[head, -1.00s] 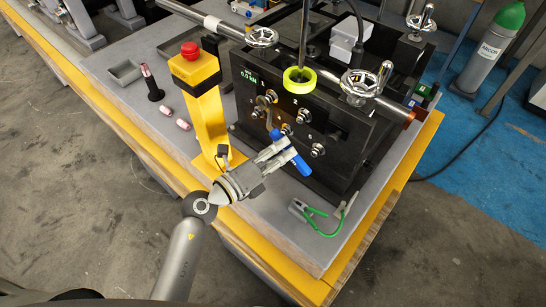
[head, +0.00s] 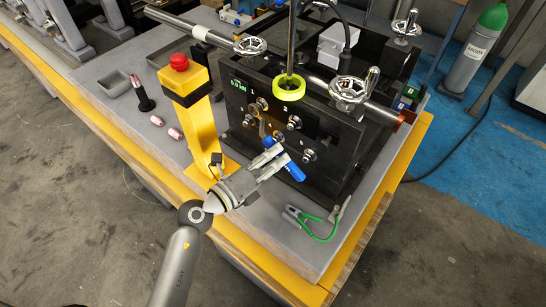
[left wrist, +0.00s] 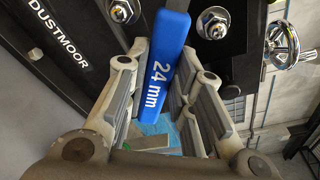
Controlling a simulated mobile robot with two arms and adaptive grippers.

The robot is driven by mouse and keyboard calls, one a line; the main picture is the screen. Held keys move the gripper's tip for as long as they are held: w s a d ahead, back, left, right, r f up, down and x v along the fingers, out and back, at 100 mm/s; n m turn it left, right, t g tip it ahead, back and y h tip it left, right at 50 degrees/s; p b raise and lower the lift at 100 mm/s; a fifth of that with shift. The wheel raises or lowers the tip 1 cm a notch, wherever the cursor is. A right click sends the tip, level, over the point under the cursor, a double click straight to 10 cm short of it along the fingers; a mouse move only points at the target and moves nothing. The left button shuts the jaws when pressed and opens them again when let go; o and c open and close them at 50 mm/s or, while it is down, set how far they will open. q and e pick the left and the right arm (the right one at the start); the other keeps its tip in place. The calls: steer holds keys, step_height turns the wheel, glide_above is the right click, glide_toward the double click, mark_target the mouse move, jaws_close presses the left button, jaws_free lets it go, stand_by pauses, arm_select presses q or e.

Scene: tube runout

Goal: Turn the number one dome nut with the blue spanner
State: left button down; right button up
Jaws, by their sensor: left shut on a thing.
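The blue spanner's handle (head: 292,170), marked "24 mm", is between the fingers of my left gripper (head: 272,160), which is shut on it. The handle also shows in the left wrist view (left wrist: 165,65), running up between the fingers (left wrist: 160,105). The spanner's metal end (head: 263,127) points up and left along the black panel. I cannot tell whether it sits on a nut. The number one dome nut (head: 254,109) is at the panel's upper left, just above that end. My right gripper is not in view.
Other nuts (head: 294,122) (head: 309,155) stick out of the black panel (head: 330,150) close to the spanner. A yellow post with a red button (head: 190,95) stands just left. A green-wired clip (head: 315,225) lies at the bench's front right.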

arm_select(q)
steer(key=shift+p+x, duration=0.3)
steer(key=shift+x, duration=0.85)
steer(key=shift+a+r, duration=0.1)
steer(key=shift+a, duration=0.05)
steer(key=w+a+f+m+y+b, duration=0.1)
steer(key=w+a+f+m, duration=0.3)
steer(key=m, duration=0.4)
steer(key=shift+w+a+f+m+y+b, duration=0.4)
steer(key=shift+a+b, duration=0.4)
steer(key=shift+a, duration=0.55)
steer(key=c, duration=1.7)
jaws_free()
steer(key=shift+s+f, duration=0.1)
steer(key=shift+c, duration=0.2)
jaws_close()
